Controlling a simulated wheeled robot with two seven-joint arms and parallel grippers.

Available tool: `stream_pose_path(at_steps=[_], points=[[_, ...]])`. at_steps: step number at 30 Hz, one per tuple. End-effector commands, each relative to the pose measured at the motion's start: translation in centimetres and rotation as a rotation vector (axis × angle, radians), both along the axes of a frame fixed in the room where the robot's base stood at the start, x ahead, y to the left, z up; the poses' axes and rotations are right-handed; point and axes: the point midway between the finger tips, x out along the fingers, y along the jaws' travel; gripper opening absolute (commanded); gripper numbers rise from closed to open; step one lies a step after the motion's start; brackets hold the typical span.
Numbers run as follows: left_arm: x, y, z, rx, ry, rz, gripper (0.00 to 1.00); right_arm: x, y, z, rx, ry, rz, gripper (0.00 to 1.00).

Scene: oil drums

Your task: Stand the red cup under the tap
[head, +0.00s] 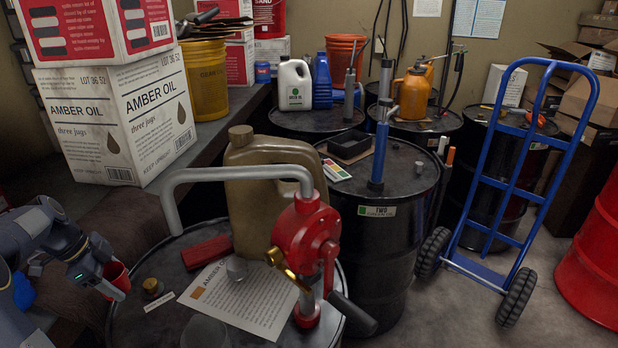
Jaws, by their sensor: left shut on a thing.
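The red cup (116,272) is at the left edge of the near black drum (150,325). My left gripper (108,282) is shut on it, and its fingers hide part of the cup. I cannot tell whether the cup touches anything below. The tap is a brass spout (286,270) on the red rotary pump (306,240), which stands on the near drum, well to the right of the cup. A printed sheet (240,305) lies below and left of the spout. My right gripper does not show.
A grey pipe (240,174) arches over from the pump. A blue hand truck (520,185) stands right.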

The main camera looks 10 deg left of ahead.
Motion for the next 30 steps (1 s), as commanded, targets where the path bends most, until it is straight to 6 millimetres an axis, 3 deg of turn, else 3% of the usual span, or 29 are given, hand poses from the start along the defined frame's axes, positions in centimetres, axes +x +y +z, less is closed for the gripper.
stream_pose_path(at_steps=[17,30], points=[[0.0,0.0,0.2,0.0,0.0,0.0,0.35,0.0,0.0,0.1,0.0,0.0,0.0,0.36],[0.0,0.0,6.2,0.001,-0.001,-0.001,0.35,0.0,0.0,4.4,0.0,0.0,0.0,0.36]])
